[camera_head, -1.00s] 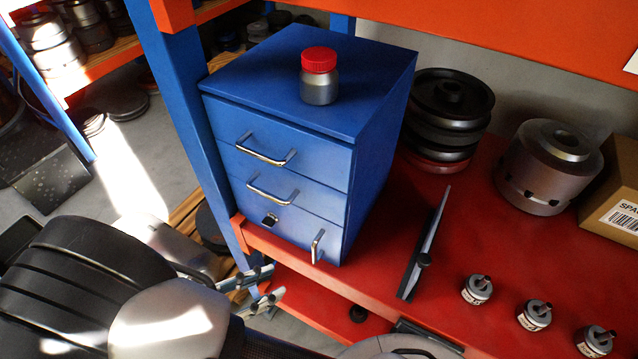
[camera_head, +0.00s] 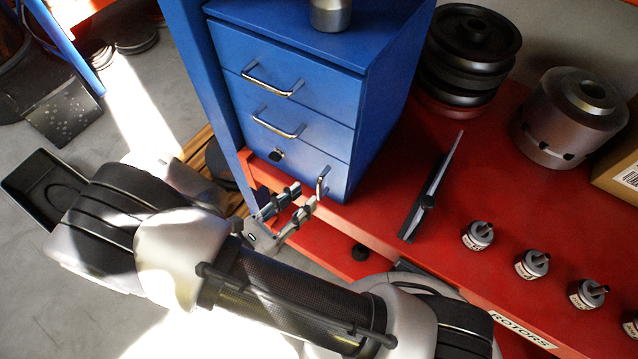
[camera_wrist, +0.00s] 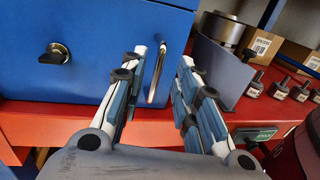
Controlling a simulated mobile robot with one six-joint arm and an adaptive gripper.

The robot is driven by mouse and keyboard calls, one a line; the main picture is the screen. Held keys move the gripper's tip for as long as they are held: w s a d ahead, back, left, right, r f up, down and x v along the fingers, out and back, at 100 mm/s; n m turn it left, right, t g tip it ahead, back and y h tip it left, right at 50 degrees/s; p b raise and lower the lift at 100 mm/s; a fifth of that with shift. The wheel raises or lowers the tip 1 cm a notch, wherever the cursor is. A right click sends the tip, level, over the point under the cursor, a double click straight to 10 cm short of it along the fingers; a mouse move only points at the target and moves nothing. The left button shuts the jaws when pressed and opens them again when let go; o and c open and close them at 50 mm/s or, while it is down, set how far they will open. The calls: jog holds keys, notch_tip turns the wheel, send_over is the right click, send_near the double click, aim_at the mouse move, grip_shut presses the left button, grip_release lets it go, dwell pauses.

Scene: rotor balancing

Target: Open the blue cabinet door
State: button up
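The blue cabinet (camera_head: 300,130) stands on the red workbench. It has two drawers with silver bar handles, and below them a door (camera_head: 305,172) with a black lock and a vertical silver handle (camera_head: 322,182). The door looks shut. My gripper (camera_head: 294,192) is open, in front of the door's lower part close to the handle. In the wrist view the door handle (camera_wrist: 158,74) shows between the two fingers (camera_wrist: 160,68), nearer the left one. The fingers do not close on it. The lock (camera_wrist: 55,54) shows at the left.
Several small rotors (camera_head: 478,236) stand along the bench's right. A grey tilted plate (camera_head: 436,185) stands right of the cabinet. Black discs (camera_head: 468,60), a metal cylinder (camera_head: 570,115) and a cardboard box (camera_head: 615,170) are behind. A blue post (camera_head: 205,80) rises left of the cabinet.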

aim_at(318, 187)
jog(key=x, duration=0.6)
jog(key=shift+w+d+b, duration=0.1)
jog(key=shift+d+b, duration=0.1)
jog(key=shift+b, duration=0.15)
jog(key=c, duration=0.7)
